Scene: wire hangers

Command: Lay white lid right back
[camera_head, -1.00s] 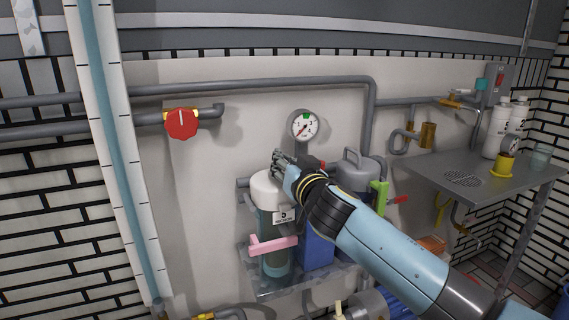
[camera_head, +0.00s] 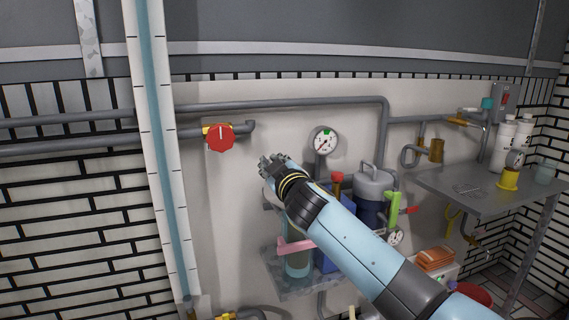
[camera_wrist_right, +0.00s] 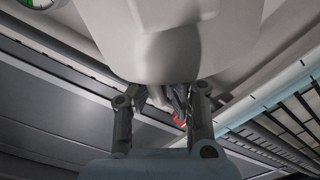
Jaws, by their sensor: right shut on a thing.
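The white lid (camera_wrist_right: 170,40) fills the top middle of the right wrist view, between and beyond the fingers of my right gripper (camera_wrist_right: 165,95). In the head view my right gripper (camera_head: 270,166) is at the wall, left of the gauge, and only a pale sliver of the lid (camera_head: 268,191) shows beside my wrist. My right gripper is shut on the lid. The clear filter canister (camera_head: 298,264) with a pink handle (camera_head: 295,246) stands below, its top hidden behind my arm. My left gripper is out of view.
A red valve (camera_head: 220,138) and pipes are on the wall to the left. The round gauge (camera_head: 323,141) is just right of my gripper. A grey-topped canister (camera_head: 373,185) stands behind my arm. A metal shelf (camera_head: 480,190) with bottles is at the right.

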